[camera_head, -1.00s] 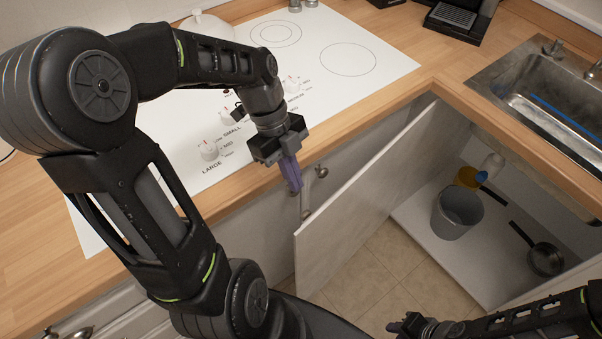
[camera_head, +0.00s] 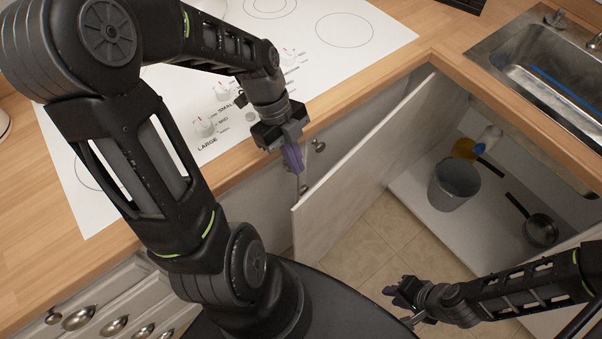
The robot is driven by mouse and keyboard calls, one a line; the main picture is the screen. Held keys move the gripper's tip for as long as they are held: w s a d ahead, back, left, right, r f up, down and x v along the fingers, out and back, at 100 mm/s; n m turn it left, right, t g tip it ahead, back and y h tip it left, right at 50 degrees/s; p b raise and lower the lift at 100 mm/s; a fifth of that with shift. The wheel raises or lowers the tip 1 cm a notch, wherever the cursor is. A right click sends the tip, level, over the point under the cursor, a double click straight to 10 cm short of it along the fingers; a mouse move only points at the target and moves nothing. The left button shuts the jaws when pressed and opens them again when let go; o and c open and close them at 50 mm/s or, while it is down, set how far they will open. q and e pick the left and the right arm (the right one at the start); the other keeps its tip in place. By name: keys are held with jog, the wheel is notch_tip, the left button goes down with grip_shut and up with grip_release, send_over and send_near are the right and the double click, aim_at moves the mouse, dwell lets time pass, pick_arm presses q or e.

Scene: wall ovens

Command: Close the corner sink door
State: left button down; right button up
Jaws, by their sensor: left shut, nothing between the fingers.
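The corner sink door (camera_head: 350,165) stands open, swung out from the cabinet at the middle of the view. The open corner cabinet (camera_head: 415,200) shows its white floor and inside to the right of the door. My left gripper (camera_head: 297,168) is shut and empty, its purple fingers pointing down beside the door's outer face, near the knobs. Whether it touches the door I cannot tell. My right gripper (camera_head: 400,295) is low in front of the cabinet opening, over the tiled floor; its finger opening is too small and dark to tell.
A grey bucket (camera_head: 452,187), a black pan (camera_head: 540,230) and bottles (camera_head: 488,140) stand inside the cabinet. A stove top (camera_head: 345,30) and a steel sink (camera_head: 540,75) are set in the wooden counter (camera_head: 435,50). Drawers (camera_head: 110,310) are at the lower left.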

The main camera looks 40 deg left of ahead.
pick_arm(q)
send_over(301, 191)
jog(key=shift+f, duration=2.2)
jog(key=shift+d, duration=0.1)
